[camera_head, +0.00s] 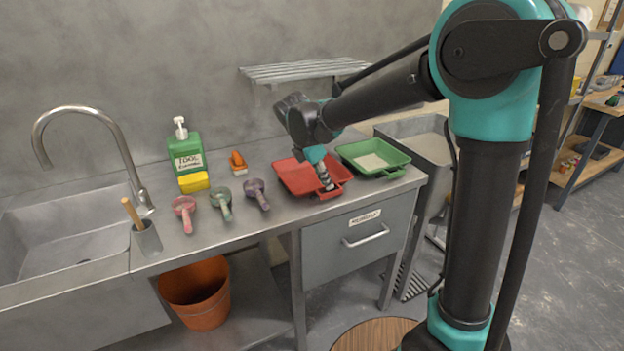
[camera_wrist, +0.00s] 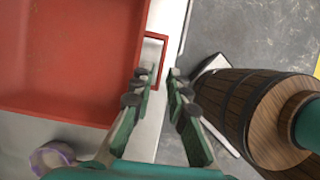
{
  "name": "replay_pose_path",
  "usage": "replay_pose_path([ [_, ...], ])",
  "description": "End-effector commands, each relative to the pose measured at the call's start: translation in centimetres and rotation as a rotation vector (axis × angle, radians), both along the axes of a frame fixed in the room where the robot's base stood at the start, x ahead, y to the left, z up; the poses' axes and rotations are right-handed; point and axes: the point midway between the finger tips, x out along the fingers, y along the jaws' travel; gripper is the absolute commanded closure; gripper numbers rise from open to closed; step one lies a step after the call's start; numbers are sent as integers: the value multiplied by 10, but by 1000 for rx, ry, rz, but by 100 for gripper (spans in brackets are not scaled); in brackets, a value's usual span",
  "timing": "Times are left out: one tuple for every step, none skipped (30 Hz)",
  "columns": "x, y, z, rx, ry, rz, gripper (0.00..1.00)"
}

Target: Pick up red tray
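The red tray (camera_head: 297,178) sits on the steel counter, with a loop handle at its front edge. It fills the upper left of the wrist view (camera_wrist: 70,55), and its handle (camera_wrist: 155,37) sticks out to the right. My gripper (camera_head: 326,183) is at the tray's front edge, pointing down near the handle. In the wrist view my gripper (camera_wrist: 158,76) is open, with one fingertip on each side of the handle's outer bar. A gap shows between the fingers. I cannot tell whether either fingertip touches the handle.
A green tray (camera_head: 392,160) with pale powder stands close on the right. Three scoops, including a purple one (camera_head: 256,192), lie to the left. A green bottle (camera_head: 186,155), yellow sponge (camera_head: 194,182) and orange-handled brush (camera_head: 237,162) stand behind them. A wall shelf (camera_head: 300,72) hangs above.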

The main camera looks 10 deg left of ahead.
Motion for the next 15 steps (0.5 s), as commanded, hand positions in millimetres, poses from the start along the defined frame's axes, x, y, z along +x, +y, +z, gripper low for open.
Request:
replay_pose_path([
  [1, -1, -3, 0, 0, 0, 84],
  [1, -1, -4, 0, 0, 0, 84],
  [1, -2, -5, 0, 0, 0, 84],
  [2, -3, -7, 0, 0, -1, 84],
  [2, -4, -9, 0, 0, -1, 84],
  [3, -6, -13, 0, -1, -2, 84],
  [4, -8, -17, 0, -1, -2, 84],
  [5, -10, -21, 0, -1, -2, 84],
  [6, -12, -27, 0, -1, -2, 84],
  [7, -14, -31, 0, -1, -2, 84],
  [8, -16, -35, 0, -1, -2, 84],
  [9, -17, -39, 0, 0, -1, 84],
  [10, -18, -42, 0, 0, -1, 84],
  [10, -19, -45, 0, 0, -1, 84],
  [11, -20, -48, 0, 0, -1, 84],
])
